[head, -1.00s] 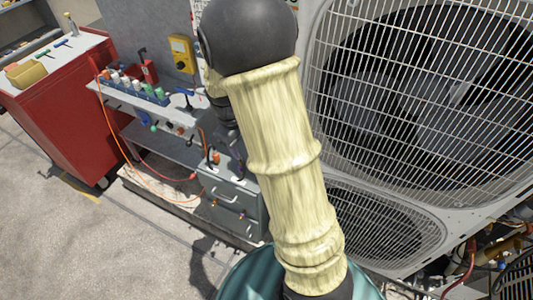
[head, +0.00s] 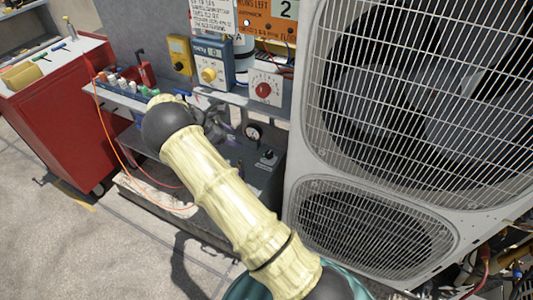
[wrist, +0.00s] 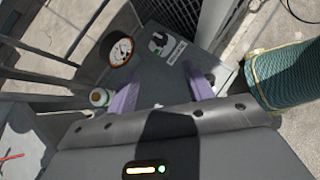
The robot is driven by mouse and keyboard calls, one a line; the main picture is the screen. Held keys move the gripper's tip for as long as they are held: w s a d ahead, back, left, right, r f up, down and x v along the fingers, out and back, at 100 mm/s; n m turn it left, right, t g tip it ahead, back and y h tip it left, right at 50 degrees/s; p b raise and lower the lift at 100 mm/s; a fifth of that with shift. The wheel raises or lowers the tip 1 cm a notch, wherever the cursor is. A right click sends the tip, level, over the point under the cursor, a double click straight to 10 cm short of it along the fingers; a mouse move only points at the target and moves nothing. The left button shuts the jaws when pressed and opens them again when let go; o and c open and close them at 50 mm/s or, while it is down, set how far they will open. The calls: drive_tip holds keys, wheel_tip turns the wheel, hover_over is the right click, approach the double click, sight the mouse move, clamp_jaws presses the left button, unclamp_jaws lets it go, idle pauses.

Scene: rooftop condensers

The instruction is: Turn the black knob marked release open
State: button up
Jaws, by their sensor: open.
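The black knob (head: 267,155) sits on top of a dark grey box (head: 262,176) beside the condenser. In the wrist view the knob (wrist: 158,41) is on the box's grey face, with a white label next to it; the lettering is too small to read. My gripper (wrist: 164,92) shows in the wrist view as two purple fingers, apart, with nothing between them. The knob is beyond the fingertips, up and slightly left in that view, and not touched. In the head view my arm hides most of the gripper.
A round gauge (head: 254,131) stands beside the knob. A white panel with a red button (head: 264,89) and a blue meter (head: 212,65) are above, on the shelf. The large condenser (head: 306,150) closes off the right. A red cabinet (head: 65,120) is at left.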

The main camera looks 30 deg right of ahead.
sight(269, 153)
drive_tip(key=x, duration=1.7)
drive_tip(key=shift+d+f+p, duration=0.15)
drive_tip(key=shift+f+p, duration=0.05)
drive_tip(key=shift+p, duration=0.2)
drive_tip(key=c, duration=1)
